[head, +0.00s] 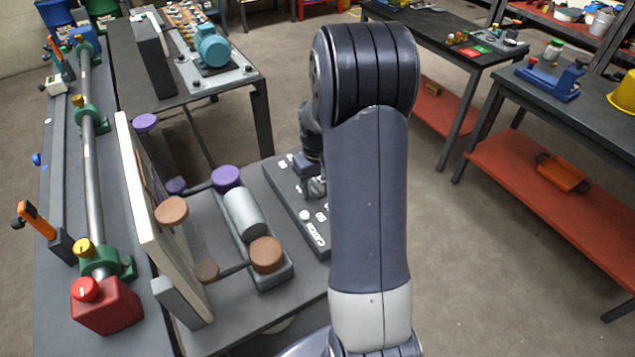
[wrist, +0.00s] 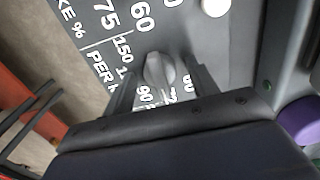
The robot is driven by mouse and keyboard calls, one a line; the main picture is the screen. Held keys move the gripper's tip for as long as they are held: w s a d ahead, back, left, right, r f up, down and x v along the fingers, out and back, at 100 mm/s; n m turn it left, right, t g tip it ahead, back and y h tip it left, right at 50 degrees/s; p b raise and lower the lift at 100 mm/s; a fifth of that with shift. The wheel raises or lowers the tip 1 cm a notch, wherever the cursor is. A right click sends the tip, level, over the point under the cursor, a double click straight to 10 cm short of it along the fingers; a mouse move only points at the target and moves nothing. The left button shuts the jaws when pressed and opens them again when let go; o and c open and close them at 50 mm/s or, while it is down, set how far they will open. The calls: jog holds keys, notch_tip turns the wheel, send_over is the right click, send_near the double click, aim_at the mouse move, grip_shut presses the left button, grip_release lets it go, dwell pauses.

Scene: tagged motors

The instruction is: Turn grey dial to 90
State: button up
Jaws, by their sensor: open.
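The grey dial (wrist: 157,70) sits on a grey panel with white printed numbers, in the upper middle of the wrist view. Numbers such as 150, 90 and 60 are printed around it; some are partly hidden. I cannot tell which number the dial points to. My gripper (wrist: 163,82) is open, with one finger on each side of the dial. I cannot tell whether the fingers touch it. In the head view my gripper (head: 316,187) is over the dark panel (head: 284,198), partly hidden by my arm, and the dial is hidden there.
A white knob (head: 305,215) stands on the same panel; it also shows in the wrist view (wrist: 213,6). Left of the panel are a grey cylinder (head: 244,212), a purple knob (head: 227,177) and a brown knob (head: 267,252). A red box (head: 105,308) stands farther left.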

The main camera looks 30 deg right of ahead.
jog(key=c, duration=1)
jog(key=m+b, duration=0.1)
jog(key=m, duration=0.7)
jog(key=shift+m+b, duration=0.3)
dwell(0.3)
jog(key=o, duration=1)
